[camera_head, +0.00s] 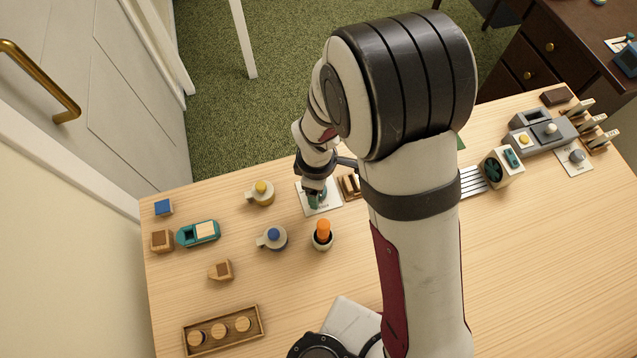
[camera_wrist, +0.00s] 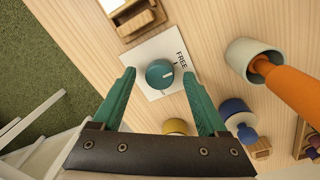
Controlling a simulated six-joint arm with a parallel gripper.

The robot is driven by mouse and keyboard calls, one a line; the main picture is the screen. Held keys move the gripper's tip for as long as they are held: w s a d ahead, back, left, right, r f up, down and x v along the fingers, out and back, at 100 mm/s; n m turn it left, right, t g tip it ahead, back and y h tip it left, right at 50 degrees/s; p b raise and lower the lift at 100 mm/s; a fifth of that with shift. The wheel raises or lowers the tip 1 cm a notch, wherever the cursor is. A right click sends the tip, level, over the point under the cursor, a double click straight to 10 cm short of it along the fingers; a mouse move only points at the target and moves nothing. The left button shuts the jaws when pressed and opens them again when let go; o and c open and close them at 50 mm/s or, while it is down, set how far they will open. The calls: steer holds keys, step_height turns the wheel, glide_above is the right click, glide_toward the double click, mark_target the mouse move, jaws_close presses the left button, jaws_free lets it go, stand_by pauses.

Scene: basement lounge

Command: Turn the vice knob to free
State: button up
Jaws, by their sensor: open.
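A round teal knob (camera_wrist: 159,76) stands on a white card (camera_wrist: 153,50) in the wrist view. The card has the word FREE printed at the knob's right. The knob has a pale pointer mark toward its right side; its exact aim is too small to tell. My gripper (camera_wrist: 159,72) is open, with one teal finger on each side of the knob and visible gaps to both. Whether the fingertips are down at the knob's height is unclear. In the head view my gripper is over the card (camera_head: 329,206) and hides most of the knob.
A wooden block holder (camera_head: 350,186) stands right beside the card. A pot with an orange handle (camera_head: 322,231), a blue-topped jar (camera_head: 272,237) and a yellow-topped jar (camera_head: 261,192) stand nearby. Another card with a grey knob (camera_head: 577,156) lies far right.

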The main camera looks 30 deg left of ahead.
step_height(320, 180, up, 16)
steer(key=s, duration=0.1)
steer(key=shift+d+f, duration=0.1)
steer(key=shift+d, duration=0.05)
